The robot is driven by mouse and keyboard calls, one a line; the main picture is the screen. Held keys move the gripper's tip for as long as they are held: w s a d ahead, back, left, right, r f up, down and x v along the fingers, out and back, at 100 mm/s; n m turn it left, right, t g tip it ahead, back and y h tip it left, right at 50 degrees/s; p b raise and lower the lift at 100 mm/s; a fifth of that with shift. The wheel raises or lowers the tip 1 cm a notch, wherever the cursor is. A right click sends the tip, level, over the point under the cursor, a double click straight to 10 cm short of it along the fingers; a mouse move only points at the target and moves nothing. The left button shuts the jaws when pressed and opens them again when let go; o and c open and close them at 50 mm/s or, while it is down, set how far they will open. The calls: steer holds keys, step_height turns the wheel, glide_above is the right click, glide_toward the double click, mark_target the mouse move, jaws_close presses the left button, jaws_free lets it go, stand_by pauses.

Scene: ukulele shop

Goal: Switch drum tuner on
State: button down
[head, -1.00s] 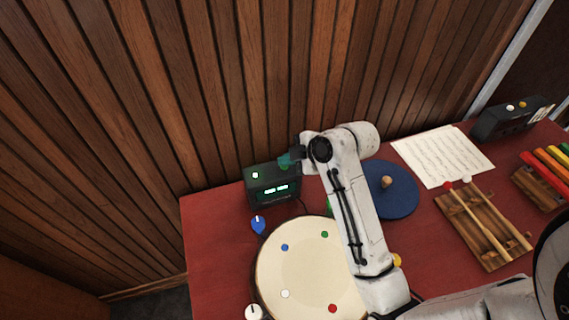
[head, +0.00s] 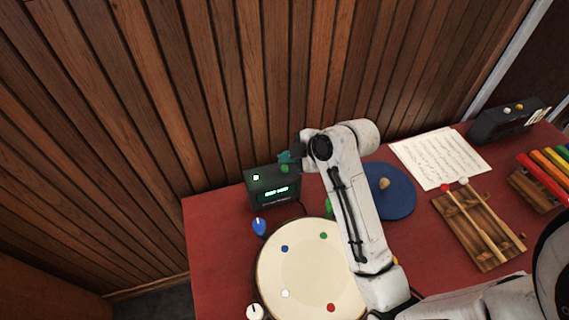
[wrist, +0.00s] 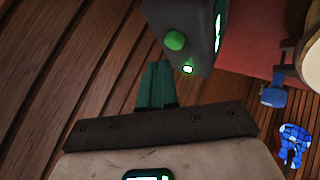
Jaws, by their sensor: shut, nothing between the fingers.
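The drum tuner (head: 259,200) is a dark box at the back left of the table, against the wood wall. Its front display (head: 276,193) glows green, with text too small to read. A small bright light (head: 256,177) shines on its top. A green button (wrist: 174,40) stands on the tuner's top in the wrist view, near the lit lamp (wrist: 187,69). My gripper (head: 287,158) has teal fingers, shut and empty, just above and behind the button. In the wrist view the fingertips (wrist: 155,75) appear apart from the button.
A round drum (head: 300,265) with coloured dots stands in front of the tuner, with a blue peg (head: 259,226) between them. A blue disc (head: 392,200), sheet music (head: 440,157), and a wooden block with mallets (head: 463,240) lie to the right.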

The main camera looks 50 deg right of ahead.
mark_target(287, 169)
steer(key=shift+r+p, duration=1.9)
steer(key=shift+r, duration=0.55)
